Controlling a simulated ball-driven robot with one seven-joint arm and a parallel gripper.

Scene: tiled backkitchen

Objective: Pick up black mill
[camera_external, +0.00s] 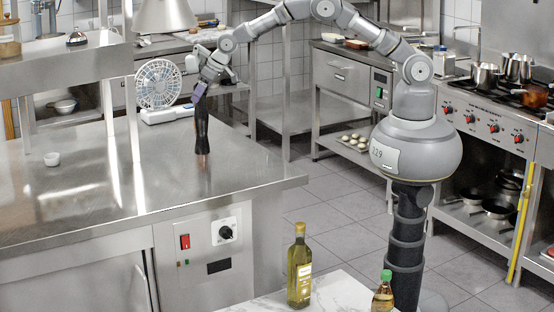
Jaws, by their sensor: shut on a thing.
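The black mill (202,132) is a tall, slim, dark object over the steel counter (110,205), near its right side. My gripper (200,93) is above it, pointing down, and is shut on its upper end. The mill is upright. A brownish patch below it on the counter looks like its reflection. I cannot tell for sure whether its base touches the counter. The fingertips are small and partly hidden in this view.
A white fan (158,84) stands close behind the mill, left of my arm. An oil bottle (299,268) and a smaller bottle (383,294) stand at the front. The counter's front middle is clear.

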